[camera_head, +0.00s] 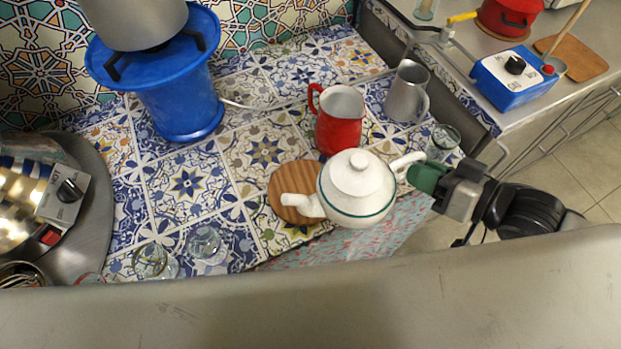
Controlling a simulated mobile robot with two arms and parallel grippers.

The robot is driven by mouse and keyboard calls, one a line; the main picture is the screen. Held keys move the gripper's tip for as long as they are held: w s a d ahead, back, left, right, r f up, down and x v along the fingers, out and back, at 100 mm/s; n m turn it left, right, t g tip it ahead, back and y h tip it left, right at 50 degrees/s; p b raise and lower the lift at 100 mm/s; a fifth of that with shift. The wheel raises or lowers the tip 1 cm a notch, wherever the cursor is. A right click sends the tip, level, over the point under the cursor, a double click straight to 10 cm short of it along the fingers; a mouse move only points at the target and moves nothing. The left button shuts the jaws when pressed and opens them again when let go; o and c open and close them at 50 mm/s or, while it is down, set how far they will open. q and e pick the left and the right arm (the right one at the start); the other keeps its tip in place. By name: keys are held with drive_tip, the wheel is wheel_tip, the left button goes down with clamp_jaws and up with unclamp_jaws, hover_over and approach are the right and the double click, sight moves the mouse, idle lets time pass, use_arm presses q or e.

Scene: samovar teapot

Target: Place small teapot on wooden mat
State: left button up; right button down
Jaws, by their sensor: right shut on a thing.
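The small white teapot (357,186) has a lid with a knob, a green line near its base and a spout pointing left. It looks upright. My right gripper (421,177) comes in from the right and is shut on the teapot's handle. The round wooden mat (286,182) lies on the tiled surface, left of the teapot. The spout and the left side of the teapot cover part of the mat in the picture. The teapot's body is mostly right of the mat, by the front edge; I cannot tell its height. My left gripper is not in view.
A red pitcher (340,122) stands close behind the teapot. A metal mug (406,92) and a glass (442,142) stand at the right. Glasses (208,244) stand at the front left. A blue stand (178,100) with a metal pot is at the back left.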

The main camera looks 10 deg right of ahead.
drive_tip(key=shift+w+a+f+b, duration=0.4)
drive_tip(key=shift+w+a+f, duration=1)
drive_tip(key=shift+f, duration=0.4)
drive_tip(key=shift+w+a+f+b, duration=0.4)
drive_tip(key=shift+w+a+f, duration=0.75)
drive_tip(key=shift+w+f, duration=0.55)
drive_tip(key=shift+w+a+f+b, duration=0.4)
drive_tip(key=shift+w+a+f, duration=0.9)
drive_tip(key=shift+f, duration=0.65)
drive_tip(key=c, duration=1.1)
unclamp_jaws()
drive_tip(key=shift+f, duration=0.1)
drive_tip(key=shift+d, duration=0.1)
